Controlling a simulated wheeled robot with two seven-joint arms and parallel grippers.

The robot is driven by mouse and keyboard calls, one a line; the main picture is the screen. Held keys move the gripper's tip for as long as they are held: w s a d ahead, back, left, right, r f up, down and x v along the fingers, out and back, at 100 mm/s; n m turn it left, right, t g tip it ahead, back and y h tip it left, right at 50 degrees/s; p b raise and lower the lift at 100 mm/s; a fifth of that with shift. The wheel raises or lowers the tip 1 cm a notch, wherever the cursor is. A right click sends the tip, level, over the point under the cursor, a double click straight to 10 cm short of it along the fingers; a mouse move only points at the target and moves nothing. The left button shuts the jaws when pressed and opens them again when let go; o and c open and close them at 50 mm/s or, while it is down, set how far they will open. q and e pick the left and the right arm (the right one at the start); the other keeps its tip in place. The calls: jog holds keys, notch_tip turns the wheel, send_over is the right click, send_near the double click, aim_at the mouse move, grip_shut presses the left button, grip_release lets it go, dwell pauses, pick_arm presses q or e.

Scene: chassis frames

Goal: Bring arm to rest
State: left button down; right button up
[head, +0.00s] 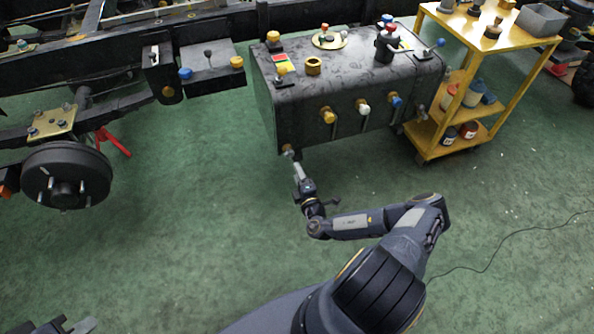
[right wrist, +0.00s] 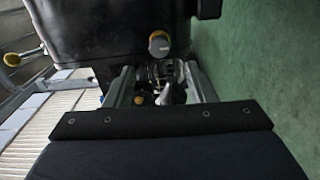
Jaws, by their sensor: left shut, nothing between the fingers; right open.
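My right arm reaches from the bottom of the head view toward the black tank (head: 350,95). My right gripper (head: 297,168) is open just below the tank's lower left corner. In the right wrist view a brass-coloured knob (right wrist: 159,43) shows against the dark tank, beyond the spread fingers. My left gripper (head: 66,326) is only partly in view at the bottom left corner of the head view; it is shut and empty, far from the tank.
The black chassis frame (head: 110,55) runs along the back left, with a wheel hub (head: 66,178) and a red stand (head: 115,143) below it. A yellow cart (head: 487,35) with bottles stands right of the tank. A thin cable (head: 505,240) crosses the open green floor (head: 185,235).

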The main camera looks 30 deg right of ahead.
dwell(0.3)
jog(key=w+a+r+n+t+y, duration=0.2)
jog(key=w+a+r+n+y, duration=0.15)
jog(key=r+n+y, duration=0.4)
jog(key=s+a+r+n+g+y, duration=0.4)
jog(key=a+r+n+g+y, duration=0.2)
jog(key=a+r+n, duration=0.5)
jog(key=s+a+r+n+g+y, duration=0.5)
jog(key=r+n, duration=0.4)
jog(key=n, duration=0.6)
jog(key=s+a+r+n+g+h, duration=0.1)
jog(key=s+r+n+g+h, duration=0.15)
jog(key=s+n, duration=0.3)
jog(key=s+a+r+n+g+h, duration=0.1)
jog(key=s+r+n+g, duration=0.25)
jog(key=s+n, duration=0.2)
jog(key=s+d+r+n+t+h, duration=0.3)
jog(key=s+d+n+h, duration=0.4)
jog(key=s+n, duration=0.4)
notch_tip(320, 180, up, 23)
jog(key=p, duration=2.3)
jog(key=shift+s+r+p, duration=0.2)
jog(key=shift+s+p, duration=0.15)
